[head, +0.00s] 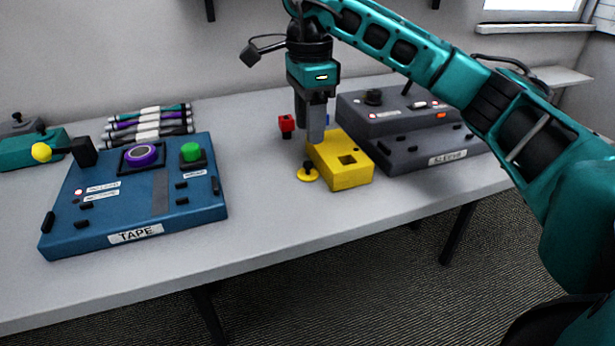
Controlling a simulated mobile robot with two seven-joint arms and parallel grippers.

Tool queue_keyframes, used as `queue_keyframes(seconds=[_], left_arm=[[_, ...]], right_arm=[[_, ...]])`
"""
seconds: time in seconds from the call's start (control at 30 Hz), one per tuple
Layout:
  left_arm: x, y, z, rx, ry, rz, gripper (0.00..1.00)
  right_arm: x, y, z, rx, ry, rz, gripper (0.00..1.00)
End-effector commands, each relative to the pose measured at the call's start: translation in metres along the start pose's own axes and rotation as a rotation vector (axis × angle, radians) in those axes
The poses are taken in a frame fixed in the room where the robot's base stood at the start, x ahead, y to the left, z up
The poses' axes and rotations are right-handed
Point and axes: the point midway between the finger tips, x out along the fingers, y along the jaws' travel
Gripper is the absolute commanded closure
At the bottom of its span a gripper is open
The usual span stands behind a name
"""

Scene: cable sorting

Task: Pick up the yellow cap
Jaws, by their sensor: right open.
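The yellow cap (308,175), a round yellow disc with a black knob on top, lies on the table at the front left of a yellow box (346,172). The box has a dark square opening in its top. My right gripper (315,136) is open and points down, above and behind the cap in the picture, overlapping the box's far left edge. It seems empty. I cannot tell its exact height over the table. My left gripper is not in view.
A blue machine marked TAPE (135,235) stands on the left, with several cables (150,122) behind it. A grey machine (410,145) stands right of the box. The table front (270,225) is clear.

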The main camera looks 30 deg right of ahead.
Motion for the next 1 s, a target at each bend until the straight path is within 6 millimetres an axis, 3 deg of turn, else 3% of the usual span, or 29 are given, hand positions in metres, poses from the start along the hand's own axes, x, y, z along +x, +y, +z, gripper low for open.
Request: queue_keyframes(seconds=[0.1, 0.37, 0.63, 0.87, 1.0], left_arm=[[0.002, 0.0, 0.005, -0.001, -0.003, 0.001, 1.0], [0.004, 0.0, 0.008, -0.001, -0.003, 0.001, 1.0], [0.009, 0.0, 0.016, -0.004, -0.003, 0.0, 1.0], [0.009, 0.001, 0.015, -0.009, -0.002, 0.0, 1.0], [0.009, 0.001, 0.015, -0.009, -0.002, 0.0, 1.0]], right_arm=[[0.017, 0.0, 0.0, 0.0, -0.001, 0.001, 0.52], [0.034, 0.0, 0.001, 0.0, -0.002, 0.001, 0.52], [0.072, -0.001, 0.002, -0.001, -0.002, 0.001, 0.52], [0.075, -0.001, 0.002, -0.001, -0.002, -0.001, 0.52], [0.075, -0.001, 0.002, -0.001, -0.003, 0.0, 0.64]])
